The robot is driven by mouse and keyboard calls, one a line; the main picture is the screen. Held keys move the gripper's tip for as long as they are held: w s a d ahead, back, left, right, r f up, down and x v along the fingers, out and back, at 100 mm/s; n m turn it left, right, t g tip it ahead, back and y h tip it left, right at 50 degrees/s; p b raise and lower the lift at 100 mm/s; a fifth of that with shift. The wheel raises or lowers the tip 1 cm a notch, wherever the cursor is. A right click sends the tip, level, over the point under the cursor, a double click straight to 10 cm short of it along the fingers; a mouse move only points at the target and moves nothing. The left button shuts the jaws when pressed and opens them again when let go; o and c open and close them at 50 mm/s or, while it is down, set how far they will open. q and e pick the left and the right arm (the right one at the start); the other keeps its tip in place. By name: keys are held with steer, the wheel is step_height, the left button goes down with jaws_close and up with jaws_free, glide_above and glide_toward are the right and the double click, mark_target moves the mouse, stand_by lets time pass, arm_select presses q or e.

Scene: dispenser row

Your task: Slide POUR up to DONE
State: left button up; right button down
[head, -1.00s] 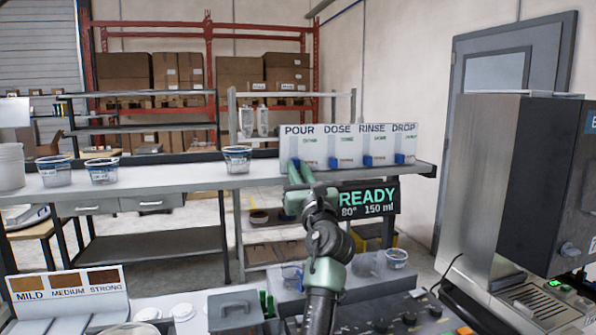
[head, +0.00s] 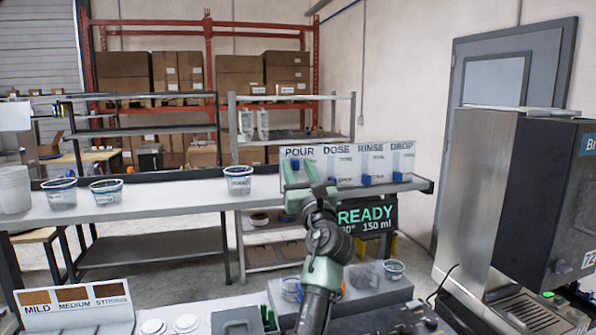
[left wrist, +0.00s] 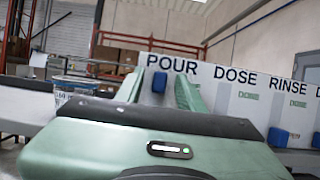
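The white panel (head: 349,173) carries the columns POUR, DOSE, RINSE and DROP. The blue POUR knob (head: 297,163) stands high in its column, above the other blue knobs. In the left wrist view the POUR knob (left wrist: 159,83) sits just below the word POUR, about level with the green DONE mark of the DOSE column (left wrist: 249,95). The DONE mark of POUR is not visible, likely behind a finger. My left gripper (head: 300,172) is open, with a green finger on each side of the POUR knob; contact cannot be told. My right gripper is not in view.
The DOSE (head: 333,181), RINSE (head: 366,180) and DROP (head: 397,176) knobs are low. A READY display (head: 365,217) hangs below the panel. Several cups, one of them near the panel (head: 238,181), stand on the grey bench (head: 160,197). A steel machine (head: 475,190) stands right.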

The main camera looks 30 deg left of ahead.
arm_select(q)
steer(key=shift+d+f, duration=0.1)
steer(key=shift+f, duration=0.1)
steer(key=b+v, duration=0.2)
steer(key=v, duration=0.5)
steer(key=shift+s+d+b, duration=0.2)
steer(key=shift+s+b, duration=0.05)
steer(key=shift+b, duration=0.05)
